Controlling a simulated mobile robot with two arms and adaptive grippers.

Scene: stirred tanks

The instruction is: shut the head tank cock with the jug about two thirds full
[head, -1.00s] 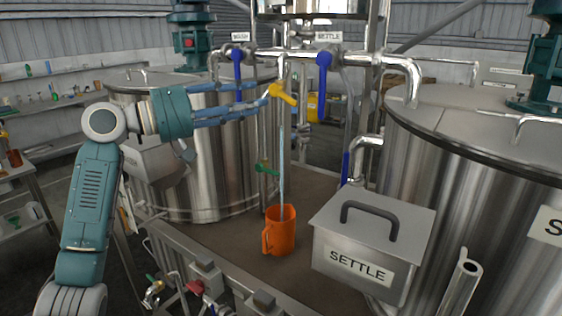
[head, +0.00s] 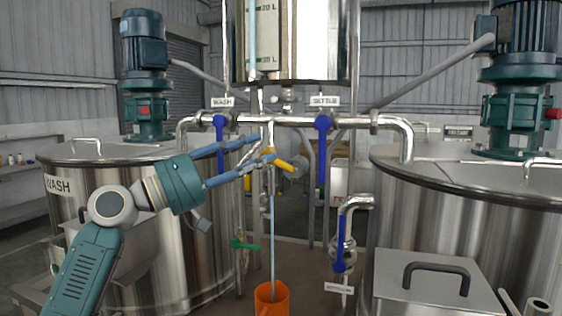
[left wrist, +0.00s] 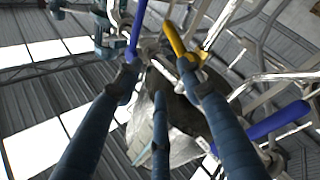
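The yellow-handled cock (head: 291,165) sits on the pipe under the head tank (head: 300,40). A thin blue stream (head: 272,240) runs down from it into the orange jug (head: 272,299). The jug is cut off by the bottom edge of the head view, and I cannot read its level. My left gripper (head: 268,147) is at the cock with its fingers spread. In the left wrist view the yellow handle (left wrist: 175,40) shows close by the right fingertip; I cannot tell whether they touch. My right gripper is out of view.
Blue-handled valves marked WASH (head: 220,130) and SETTLE (head: 322,135) flank the cock on the crosspipe. A green handle (head: 244,245) is below left. Large steel tanks stand left (head: 160,235) and right (head: 480,205). A lidded steel box (head: 430,283) is at lower right.

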